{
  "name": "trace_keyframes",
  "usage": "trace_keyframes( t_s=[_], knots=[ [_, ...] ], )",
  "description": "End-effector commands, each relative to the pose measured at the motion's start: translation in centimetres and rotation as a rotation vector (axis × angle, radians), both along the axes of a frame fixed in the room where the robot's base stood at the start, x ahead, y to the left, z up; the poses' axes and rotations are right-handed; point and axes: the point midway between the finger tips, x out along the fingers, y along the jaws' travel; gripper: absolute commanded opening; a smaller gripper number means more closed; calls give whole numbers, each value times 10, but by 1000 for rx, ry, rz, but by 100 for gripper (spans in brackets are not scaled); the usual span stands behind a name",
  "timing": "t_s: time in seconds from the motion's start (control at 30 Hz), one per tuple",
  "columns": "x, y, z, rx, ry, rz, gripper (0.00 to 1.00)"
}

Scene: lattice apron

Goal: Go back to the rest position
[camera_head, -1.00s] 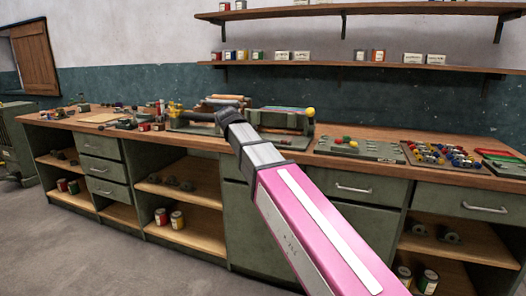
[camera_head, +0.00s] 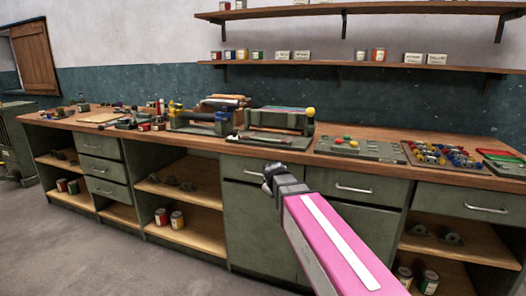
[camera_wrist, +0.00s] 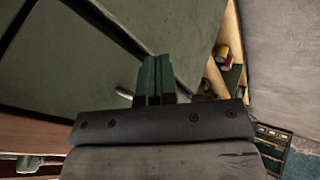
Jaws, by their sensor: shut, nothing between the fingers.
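My gripper (camera_wrist: 154,75) shows in the wrist view with its two fingers pressed together and nothing between them. In the head view my gripper (camera_head: 268,178) is in front of the green cabinet doors, below the worktop edge. My pink and grey arm reaches up to it from the bottom right. The gripper holds nothing and appears apart from the bench.
A long wooden worktop (camera_head: 375,170) carries machines, a green panel with colored knobs (camera_head: 355,149) and trays of small parts (camera_head: 445,156). Cans (camera_head: 170,217) stand on the open lower shelf. Two wall shelves (camera_head: 360,66) hang above. Grey floor (camera_head: 90,255) is clear at the left.

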Motion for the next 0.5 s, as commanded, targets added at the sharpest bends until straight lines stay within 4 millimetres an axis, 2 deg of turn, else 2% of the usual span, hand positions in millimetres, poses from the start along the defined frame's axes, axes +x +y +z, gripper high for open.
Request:
trace_keyframes(
  t_s=[0.03,0.2,0.4,0.5],
  knots=[
    [-17,-19,-23,30,50,-64,0],
    [-66,-66,-85,130,207,-283,0],
    [-131,-110,-145,230,380,-548,0],
    [-159,-125,-166,265,450,-659,0]
  ],
)
